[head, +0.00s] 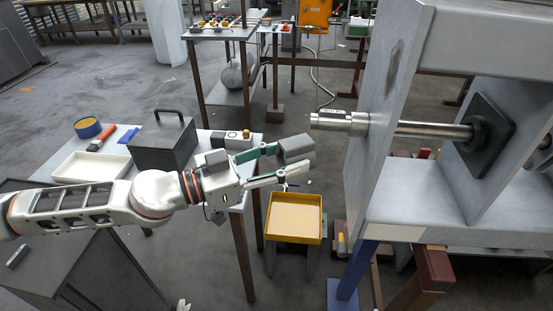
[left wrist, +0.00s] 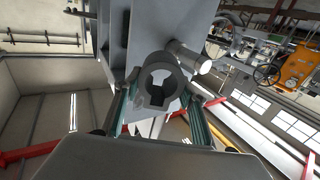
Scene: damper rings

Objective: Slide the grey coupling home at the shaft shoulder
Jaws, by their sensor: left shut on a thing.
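The grey coupling (head: 296,149) is a thick ring with a keyed bore. It shows nearly end-on in the left wrist view (left wrist: 147,84), with the bore open and empty. My left gripper (head: 284,163) is shut on it and holds it in the air. The shaft (head: 325,121) sticks out leftward from a grey upright plate. Its free end is just right of and slightly above the coupling in the head view, apart from it. The shaft also shows to the right of the coupling in the left wrist view (left wrist: 190,57). My right gripper is not seen.
The grey frame plate (head: 385,100) stands close right of the coupling. A yellow-rimmed tray (head: 295,239) is below. On the table at left are a dark box (head: 163,144), a white tray (head: 67,172) and small items. The air between coupling and shaft end looks clear.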

